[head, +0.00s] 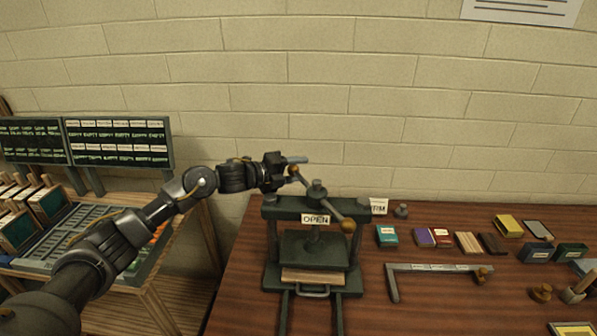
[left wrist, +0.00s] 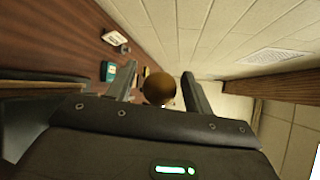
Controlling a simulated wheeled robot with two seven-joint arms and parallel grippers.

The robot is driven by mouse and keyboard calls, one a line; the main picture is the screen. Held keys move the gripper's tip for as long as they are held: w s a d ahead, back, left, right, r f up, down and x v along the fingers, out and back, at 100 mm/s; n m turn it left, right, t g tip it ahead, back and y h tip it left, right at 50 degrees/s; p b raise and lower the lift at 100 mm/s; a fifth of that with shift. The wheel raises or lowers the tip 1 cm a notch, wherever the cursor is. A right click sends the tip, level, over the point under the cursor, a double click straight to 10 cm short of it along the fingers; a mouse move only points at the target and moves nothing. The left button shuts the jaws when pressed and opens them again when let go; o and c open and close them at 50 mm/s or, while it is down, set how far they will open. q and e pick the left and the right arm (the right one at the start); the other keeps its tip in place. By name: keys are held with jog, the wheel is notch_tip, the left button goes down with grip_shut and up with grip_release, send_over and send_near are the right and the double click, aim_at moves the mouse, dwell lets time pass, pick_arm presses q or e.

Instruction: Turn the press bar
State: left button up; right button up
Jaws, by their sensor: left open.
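The dark green book press (head: 318,246) stands on the table with an "OPEN" sign (head: 315,219) on its front. Its press bar (head: 331,207) lies slantwise across the top of the screw, with a brass ball knob (head: 348,226) at the near right end and another ball (head: 293,170) at the far left end. My left gripper (head: 298,164) is open at the far left ball. In the left wrist view the ball (left wrist: 159,88) sits between the two spread fingers (left wrist: 159,72); I cannot tell whether they touch it. My right gripper is out of view.
A pale block (head: 312,276) lies under the press plate. A metal corner-shaped bar (head: 438,267), small boxes (head: 387,235) and a small sign (head: 378,206) are on the table (head: 240,304) to the right. A brick wall (head: 420,120) stands behind. A rack stand (head: 118,142) is at left.

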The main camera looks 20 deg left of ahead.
pick_arm(q)
jog(key=b+v, duration=0.3)
jog(key=v, duration=0.6)
jog(key=shift+s+a, duration=0.2)
jog(key=shift+s, duration=0.05)
jog(key=shift+c, duration=0.3)
